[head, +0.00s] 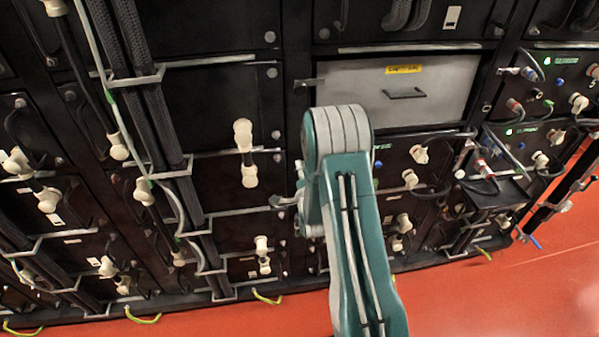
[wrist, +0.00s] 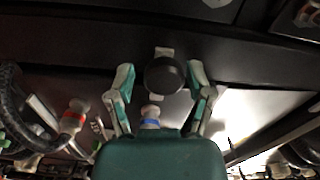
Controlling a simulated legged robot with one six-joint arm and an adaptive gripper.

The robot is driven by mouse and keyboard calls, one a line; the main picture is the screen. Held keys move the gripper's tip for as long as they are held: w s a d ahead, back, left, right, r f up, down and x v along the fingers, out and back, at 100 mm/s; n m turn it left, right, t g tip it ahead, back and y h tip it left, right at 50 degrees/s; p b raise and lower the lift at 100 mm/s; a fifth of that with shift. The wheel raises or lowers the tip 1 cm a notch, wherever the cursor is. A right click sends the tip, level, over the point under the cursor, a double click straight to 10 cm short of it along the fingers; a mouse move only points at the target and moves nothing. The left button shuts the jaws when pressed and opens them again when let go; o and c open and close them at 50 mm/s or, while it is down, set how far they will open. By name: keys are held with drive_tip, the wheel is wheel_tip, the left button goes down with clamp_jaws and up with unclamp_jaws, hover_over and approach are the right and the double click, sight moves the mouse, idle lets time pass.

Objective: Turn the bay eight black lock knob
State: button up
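A round black knob (wrist: 165,74) with pale tabs above and below it shows in the wrist view, on a dark panel. My gripper (wrist: 160,68) is open, with one teal and grey finger on each side of the knob. Gaps show between the knob and both fingers, so they appear apart from it. I cannot read a bay number. In the head view my teal arm reaches toward the battery rack and hides my gripper and the knob.
A blue-banded connector (wrist: 150,116) sits just below the knob, and a red-banded connector (wrist: 74,116) with a thick black cable is at left. In the head view a grey drawer front (head: 440,92) with a yellow label is right of my arm. Red floor (head: 500,295) is clear in front.

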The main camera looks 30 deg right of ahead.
idle(0.3)
drive_tip(key=v, duration=1.2)
